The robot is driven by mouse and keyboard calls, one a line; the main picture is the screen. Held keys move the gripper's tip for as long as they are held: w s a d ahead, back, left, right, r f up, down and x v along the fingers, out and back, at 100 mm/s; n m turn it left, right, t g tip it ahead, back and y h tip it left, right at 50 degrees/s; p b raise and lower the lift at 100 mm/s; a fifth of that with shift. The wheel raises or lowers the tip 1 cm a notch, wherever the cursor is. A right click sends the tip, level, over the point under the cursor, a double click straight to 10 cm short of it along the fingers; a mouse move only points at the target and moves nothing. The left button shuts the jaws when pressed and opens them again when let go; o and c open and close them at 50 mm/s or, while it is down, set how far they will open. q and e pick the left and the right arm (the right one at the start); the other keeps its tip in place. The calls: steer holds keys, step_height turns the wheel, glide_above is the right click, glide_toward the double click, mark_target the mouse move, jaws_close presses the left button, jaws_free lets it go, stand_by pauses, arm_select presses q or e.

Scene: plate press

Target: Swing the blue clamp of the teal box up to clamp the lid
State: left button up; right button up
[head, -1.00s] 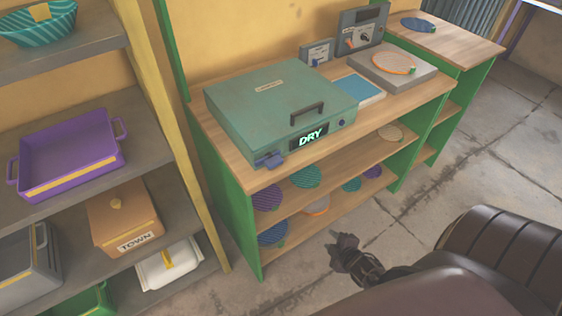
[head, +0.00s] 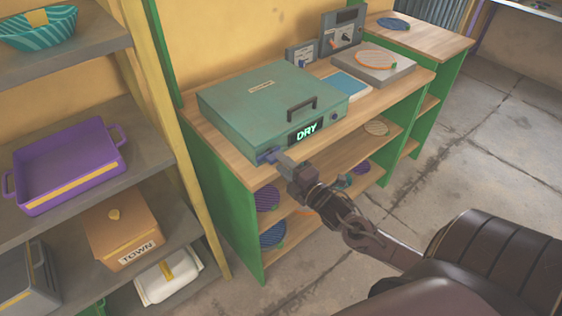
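The teal box (head: 235,110) sits on the wooden bench with its lid down, a dark handle and a lit "DRY" display on its front. Its blue clamp (head: 267,156) sticks out low at the box's front left corner. It is partly hidden by my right gripper (head: 284,164). My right gripper has its fingertips at or very close to the clamp, reaching in from the lower right. I cannot tell whether it touches the clamp, or whether its fingers are open or shut. My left gripper is out of view.
A blue pad (head: 345,87), a grey plate unit (head: 372,68) and control boxes (head: 342,33) stand right of the box. Patterned plates lie on the shelves below. A shelf rack with a purple tray (head: 70,160) stands at left. The floor at right is clear.

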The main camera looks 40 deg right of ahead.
steer(key=shift+w, duration=0.75)
steer(key=shift+c, duration=0.4)
jaws_close()
steer(key=shift+m+p, duration=0.3)
steer(key=shift+m, duration=0.1)
steer(key=shift+m+p, duration=3.9)
steer(key=shift+m, duration=4.7)
